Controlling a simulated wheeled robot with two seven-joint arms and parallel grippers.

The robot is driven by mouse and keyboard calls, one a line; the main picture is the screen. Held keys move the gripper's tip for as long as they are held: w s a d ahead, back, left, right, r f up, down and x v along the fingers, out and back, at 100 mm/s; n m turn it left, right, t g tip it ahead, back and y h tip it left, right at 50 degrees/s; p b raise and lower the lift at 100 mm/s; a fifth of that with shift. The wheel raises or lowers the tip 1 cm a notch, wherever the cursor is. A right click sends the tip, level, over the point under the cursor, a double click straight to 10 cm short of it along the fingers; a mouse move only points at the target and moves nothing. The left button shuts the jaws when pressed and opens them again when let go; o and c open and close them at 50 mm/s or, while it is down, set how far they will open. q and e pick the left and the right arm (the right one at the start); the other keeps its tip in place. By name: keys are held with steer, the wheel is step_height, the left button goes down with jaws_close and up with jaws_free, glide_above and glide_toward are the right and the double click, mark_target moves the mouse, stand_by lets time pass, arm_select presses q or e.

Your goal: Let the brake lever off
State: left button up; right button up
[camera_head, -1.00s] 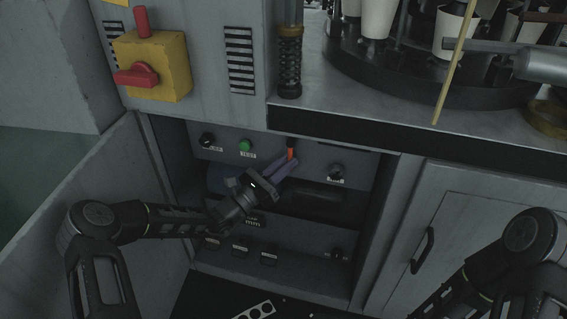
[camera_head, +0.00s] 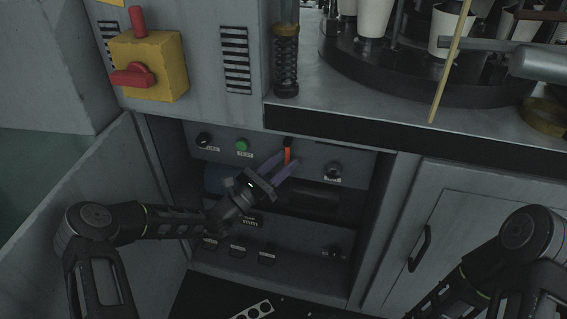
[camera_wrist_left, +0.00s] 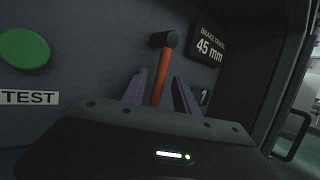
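The brake lever is a red-orange rod with a black knob (camera_wrist_left: 162,68); in the head view its red shaft (camera_head: 288,156) shows on the panel inside the open cabinet. My left gripper (camera_wrist_left: 160,90) has its two purple fingers apart, one on each side of the red shaft, with gaps visible on both sides. In the head view my left gripper (camera_head: 279,168) reaches into the cabinet at the lever. The lower end of the lever is hidden behind the gripper body. My right gripper is not in view; only part of my right arm shows at lower right.
A green TEST button (camera_head: 242,145) and a black knob (camera_head: 204,139) are left of the lever, another knob (camera_head: 333,171) right. A "45 mm" plate (camera_wrist_left: 211,43) is beside the lever. The open door (camera_head: 100,185) stands left. A yellow switch box (camera_head: 150,65) is above.

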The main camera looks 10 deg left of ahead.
arm_select(q)
step_height(320, 180, up, 10)
steer(key=p, duration=0.2)
steer(key=shift+d+f, duration=0.1)
stand_by(0.5)
